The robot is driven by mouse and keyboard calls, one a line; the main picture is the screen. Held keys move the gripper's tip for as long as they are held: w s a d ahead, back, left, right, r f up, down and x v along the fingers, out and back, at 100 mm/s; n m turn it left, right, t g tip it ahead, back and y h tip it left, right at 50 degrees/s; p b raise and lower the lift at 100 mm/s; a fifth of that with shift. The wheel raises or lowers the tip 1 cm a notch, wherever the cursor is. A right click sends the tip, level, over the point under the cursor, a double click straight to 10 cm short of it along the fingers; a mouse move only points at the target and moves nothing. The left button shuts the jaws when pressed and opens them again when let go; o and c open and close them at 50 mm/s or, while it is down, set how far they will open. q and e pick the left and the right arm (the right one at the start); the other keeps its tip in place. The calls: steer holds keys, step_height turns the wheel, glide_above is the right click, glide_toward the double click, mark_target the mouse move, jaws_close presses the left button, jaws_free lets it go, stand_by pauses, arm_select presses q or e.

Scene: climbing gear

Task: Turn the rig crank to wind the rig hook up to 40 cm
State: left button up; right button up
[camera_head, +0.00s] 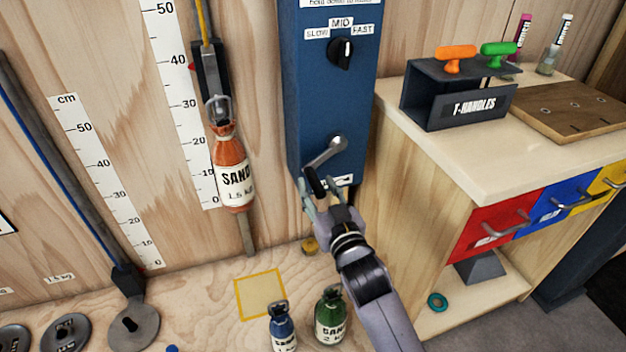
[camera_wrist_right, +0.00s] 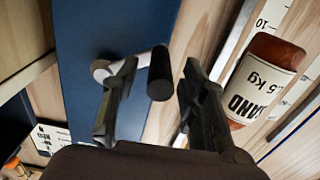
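The rig crank (camera_head: 326,152) is a grey arm on the blue rig panel, pointing down and left. Its black handle (camera_head: 314,182) also shows in the right wrist view (camera_wrist_right: 160,74). My right gripper (camera_head: 328,192) is open at the handle; in the wrist view the handle appears between its spread fingers (camera_wrist_right: 158,100). I cannot tell whether either finger touches it. The rig hook (camera_head: 217,108) holds an orange sand bottle (camera_head: 232,172) against the wall. A red pointer (camera_head: 192,67) on the slider above sits just below the 40 mark of the scale (camera_head: 184,100). My left gripper is out of view.
A cabinet (camera_head: 420,160) with T-handles stands right of my arm. Blue (camera_head: 282,325) and green (camera_head: 331,315) sand bottles stand below. A yellow-outlined square (camera_head: 260,293) is bare.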

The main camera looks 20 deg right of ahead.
mark_target(313, 175)
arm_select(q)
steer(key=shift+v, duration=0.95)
arm_select(e)
steer(key=shift+w, duration=1.9)
steer(key=shift+c, duration=0.4)
jaws_close()
steer(key=shift+a, duration=0.1)
